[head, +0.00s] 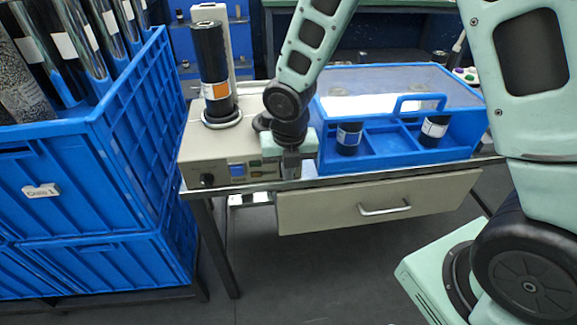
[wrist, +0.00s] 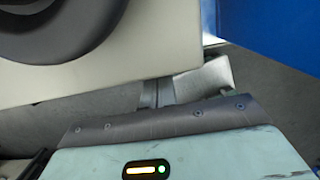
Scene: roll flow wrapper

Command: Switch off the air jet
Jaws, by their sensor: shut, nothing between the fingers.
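A beige unit (head: 222,142) stands on the left of the metal table, with a black cylinder (head: 212,62) upright on top. Its front panel has a black knob (head: 207,180) at the lower left and a blue square (head: 237,170), perhaps a switch or display. Small details right of the blue square are hard to read. My gripper (head: 291,170) is at the unit's right front corner, right of these controls, and is shut and empty. In the wrist view my shut fingers (wrist: 157,94) lie by the edge of a beige surface (wrist: 130,55); contact is unclear.
A blue compartment box (head: 385,158) with a clear lid and dark jars stands just right of my gripper. A drawer (head: 375,204) with a handle is below the tabletop. Large blue crates (head: 140,110) with rolls stand at the left. The floor in front is clear.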

